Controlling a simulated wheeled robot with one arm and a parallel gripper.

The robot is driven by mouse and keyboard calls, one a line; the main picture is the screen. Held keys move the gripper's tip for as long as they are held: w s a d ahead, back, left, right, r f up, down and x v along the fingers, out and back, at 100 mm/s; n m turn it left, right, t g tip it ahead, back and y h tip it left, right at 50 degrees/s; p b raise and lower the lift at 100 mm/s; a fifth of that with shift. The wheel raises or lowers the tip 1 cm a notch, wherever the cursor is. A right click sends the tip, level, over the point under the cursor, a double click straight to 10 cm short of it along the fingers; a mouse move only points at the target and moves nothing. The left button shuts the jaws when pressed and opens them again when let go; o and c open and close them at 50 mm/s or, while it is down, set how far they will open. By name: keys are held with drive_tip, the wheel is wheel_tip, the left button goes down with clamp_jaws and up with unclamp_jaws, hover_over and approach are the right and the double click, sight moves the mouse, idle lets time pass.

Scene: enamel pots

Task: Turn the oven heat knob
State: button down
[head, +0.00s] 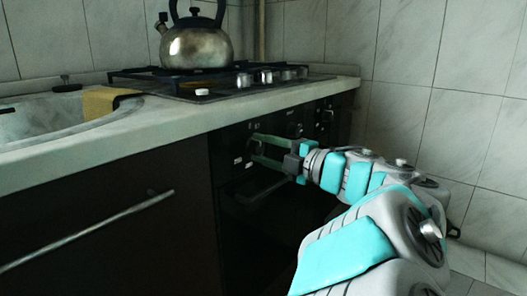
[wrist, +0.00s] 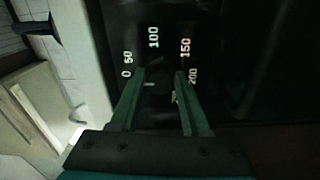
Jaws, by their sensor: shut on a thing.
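The oven heat knob (wrist: 158,84) is dark and round, in the wrist view, with a pale mark on its left side. White numbers 0, 50, 100, 150 and 200 are arranged around it. My gripper (wrist: 161,74) has its two green fingers on either side of the knob and is shut on it. In the head view, my gripper (head: 256,149) reaches from the right to the left part of the black oven's control panel. The knob is mostly hidden by the fingers there.
Other oven knobs (head: 295,130) are on the panel to the right. Above is a pale countertop (head: 160,124) with a gas hob (head: 215,92) and a metal kettle (head: 197,45). A sink (head: 60,118) with a yellow cloth (head: 103,102) is at left. A drawer handle (head: 90,230) sticks out.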

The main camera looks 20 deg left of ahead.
drive_tip(key=shift+a, duration=0.1)
drive_tip(key=shift+c, duration=2.2)
unclamp_jaws()
drive_tip(key=p+v, duration=0.1)
drive_tip(key=v, duration=0.7)
